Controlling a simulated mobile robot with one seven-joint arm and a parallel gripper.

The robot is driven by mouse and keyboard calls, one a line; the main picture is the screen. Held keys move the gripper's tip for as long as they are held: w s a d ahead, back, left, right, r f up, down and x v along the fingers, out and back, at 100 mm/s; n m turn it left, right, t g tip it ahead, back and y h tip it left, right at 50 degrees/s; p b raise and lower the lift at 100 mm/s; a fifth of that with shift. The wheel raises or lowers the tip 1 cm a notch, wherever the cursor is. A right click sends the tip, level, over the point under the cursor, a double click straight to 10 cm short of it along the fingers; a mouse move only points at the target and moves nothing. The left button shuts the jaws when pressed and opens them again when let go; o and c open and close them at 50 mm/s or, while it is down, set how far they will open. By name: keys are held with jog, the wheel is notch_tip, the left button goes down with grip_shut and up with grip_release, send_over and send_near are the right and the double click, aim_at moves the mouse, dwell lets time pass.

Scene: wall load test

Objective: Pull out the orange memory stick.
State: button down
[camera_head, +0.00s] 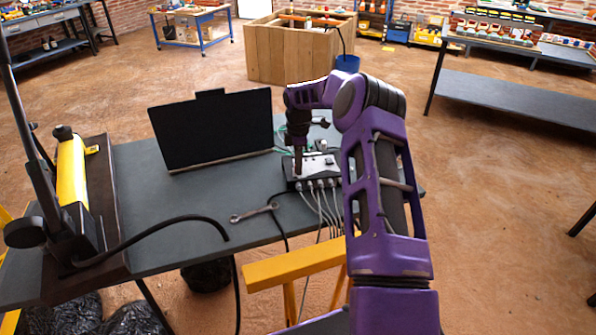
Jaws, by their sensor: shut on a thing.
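My gripper (298,168) points down at the left part of a grey and black box (318,166) on the dark table. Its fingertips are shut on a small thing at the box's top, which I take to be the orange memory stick. The stick is too small and too covered by the fingers to make out clearly. I cannot tell whether it is still seated in the box. Several grey cables plug into the box's front side.
A black screen (213,130) stands left of the box on the table (180,205). A wrench (254,212) and a black cable lie in front. A yellow cylinder (72,170) on a stand is at the left. A yellow trestle (292,264) is near me.

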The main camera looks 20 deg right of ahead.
jog(key=shift+r+p, duration=0.35)
jog(key=shift+r, duration=0.15)
dwell(0.6)
jog(key=shift+r+p, duration=0.5)
jog(key=shift+r, duration=0.4)
jog(key=shift+r, duration=0.3)
jog(key=shift+r+p, duration=0.85)
jog(key=shift+r, duration=1.25)
